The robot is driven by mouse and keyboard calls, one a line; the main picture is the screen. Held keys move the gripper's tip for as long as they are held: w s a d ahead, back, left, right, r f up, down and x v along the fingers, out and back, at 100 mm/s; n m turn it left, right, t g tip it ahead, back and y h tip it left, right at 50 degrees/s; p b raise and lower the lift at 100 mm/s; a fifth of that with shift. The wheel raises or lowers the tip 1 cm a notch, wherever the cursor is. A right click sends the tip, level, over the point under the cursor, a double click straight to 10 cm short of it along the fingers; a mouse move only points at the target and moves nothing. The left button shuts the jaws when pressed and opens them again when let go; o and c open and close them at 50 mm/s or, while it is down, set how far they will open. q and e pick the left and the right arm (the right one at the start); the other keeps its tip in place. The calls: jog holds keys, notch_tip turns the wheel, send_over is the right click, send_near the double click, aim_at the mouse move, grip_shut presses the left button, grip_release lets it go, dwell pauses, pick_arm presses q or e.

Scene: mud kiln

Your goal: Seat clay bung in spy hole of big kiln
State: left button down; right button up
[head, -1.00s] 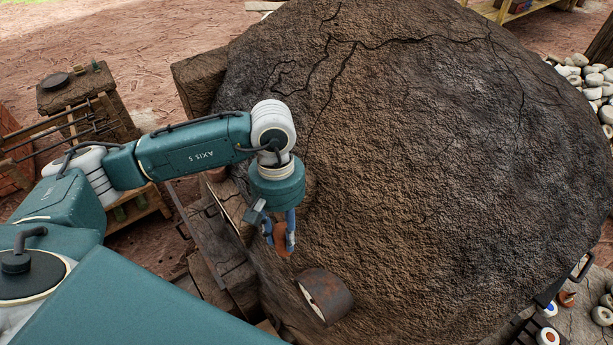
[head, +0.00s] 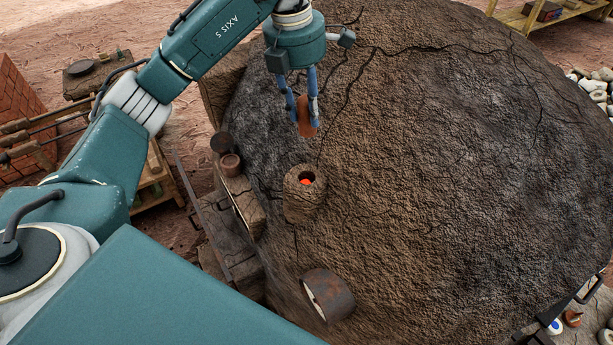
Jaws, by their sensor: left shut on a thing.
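The big kiln (head: 430,170) is a large brown, cracked mud dome filling the middle and right of the head view. Its spy hole (head: 306,179) is a round opening glowing orange inside a short clay collar (head: 303,204) on the dome's left flank. My left gripper (head: 307,118) is shut on the reddish-brown clay bung (head: 306,121), its blue fingers on either side. In the picture the bung is above the spy hole, apart from it. The hole looks open and empty. My right gripper is not in view.
A rusty metal cylinder (head: 328,296) juts from the dome below the collar. A ledge with a small pot (head: 230,164) stands left of the collar. A brick stack (head: 28,125) and a small bench (head: 98,78) stand far left.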

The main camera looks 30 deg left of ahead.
pick_arm(q)
jog(key=f+p, duration=0.1)
jog(key=f, duration=0.5)
jog(key=f+p, duration=0.2)
jog(key=f, duration=0.4)
jog(key=s+f+p, duration=0.1)
jog(key=f, duration=0.5)
jog(key=shift+f+p, duration=0.1)
jog(key=shift+p, duration=0.2)
jog(key=shift+s+f, duration=0.1)
jog(key=shift+f, duration=0.2)
jog(key=c, duration=1.7)
grip_release()
jog(key=shift+f, duration=0.15)
jog(key=o, duration=0.4)
jog(key=shift+w, duration=0.3)
jog(key=shift+o, duration=0.2)
jog(key=shift+w, duration=0.1)
jog(key=shift+w, duration=0.1)
